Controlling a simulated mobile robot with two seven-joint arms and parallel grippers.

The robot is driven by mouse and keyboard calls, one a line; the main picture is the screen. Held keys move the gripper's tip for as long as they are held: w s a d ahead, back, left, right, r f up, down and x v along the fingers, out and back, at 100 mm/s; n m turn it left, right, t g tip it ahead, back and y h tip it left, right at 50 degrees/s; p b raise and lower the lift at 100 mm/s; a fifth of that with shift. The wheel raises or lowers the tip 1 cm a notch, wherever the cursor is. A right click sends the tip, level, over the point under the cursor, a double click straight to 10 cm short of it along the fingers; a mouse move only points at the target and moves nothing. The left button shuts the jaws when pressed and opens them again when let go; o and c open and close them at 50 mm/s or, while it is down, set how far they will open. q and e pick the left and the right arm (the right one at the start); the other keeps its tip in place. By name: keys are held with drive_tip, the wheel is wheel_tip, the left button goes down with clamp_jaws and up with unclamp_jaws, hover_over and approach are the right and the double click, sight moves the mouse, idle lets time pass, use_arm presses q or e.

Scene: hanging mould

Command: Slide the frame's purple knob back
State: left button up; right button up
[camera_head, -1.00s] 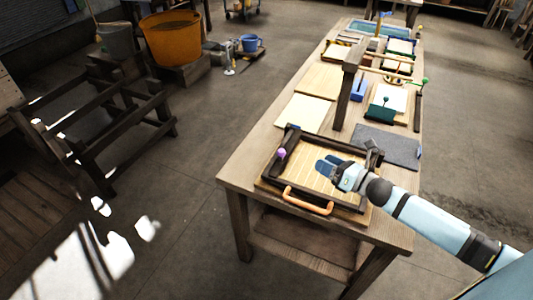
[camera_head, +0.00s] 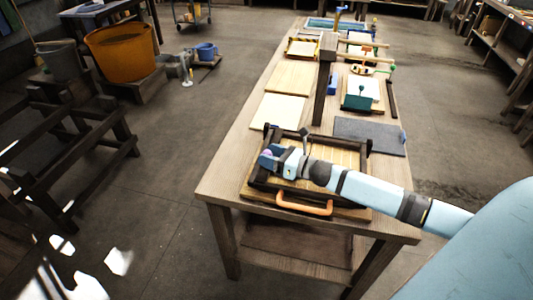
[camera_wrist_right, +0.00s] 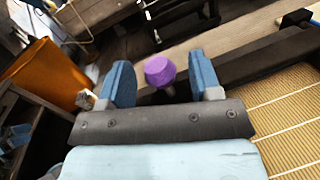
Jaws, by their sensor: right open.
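The dark wooden frame (camera_head: 362,172) lies on the near end of the long table, with a slatted bamboo-coloured screen inside and an orange handle at its front. The purple knob (camera_wrist_right: 160,70) stands on the frame's left side. In the right wrist view it sits between the two blue fingers of my right gripper (camera_wrist_right: 162,82), with a gap on each side. In the head view my right gripper (camera_head: 268,157) reaches over the frame to its left side and mostly hides the knob. My right gripper is open. My left gripper is not in view.
A wooden post (camera_head: 325,85) with a crossbar rises from the table behind the frame. A grey mat (camera_head: 368,136) lies behind the frame at right, and pale boards (camera_head: 278,111) lie at left.

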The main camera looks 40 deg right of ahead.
drive_tip(key=shift+w+a, duration=0.2)
drive_tip(key=shift+w, duration=0.15)
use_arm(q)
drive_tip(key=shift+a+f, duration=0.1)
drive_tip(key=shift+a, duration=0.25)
use_arm(e)
drive_tip(key=shift+w+a, duration=0.15)
drive_tip(key=shift+w, duration=0.05)
clamp_jaws()
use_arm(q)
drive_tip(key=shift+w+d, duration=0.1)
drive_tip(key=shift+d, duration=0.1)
use_arm(e)
drive_tip(key=d+v, duration=0.1)
drive_tip(key=v, duration=0.5)
drive_tip(key=w+d+v, duration=0.1)
drive_tip(key=v, duration=0.4)
drive_tip(key=d+v, duration=0.1)
drive_tip(key=v, duration=0.5)
drive_tip(key=shift+w+d+r, duration=0.1)
drive_tip(key=shift+w+d, duration=0.05)
drive_tip(key=shift+d, duration=0.05)
unclamp_jaws()
drive_tip(key=shift+r, duration=0.1)
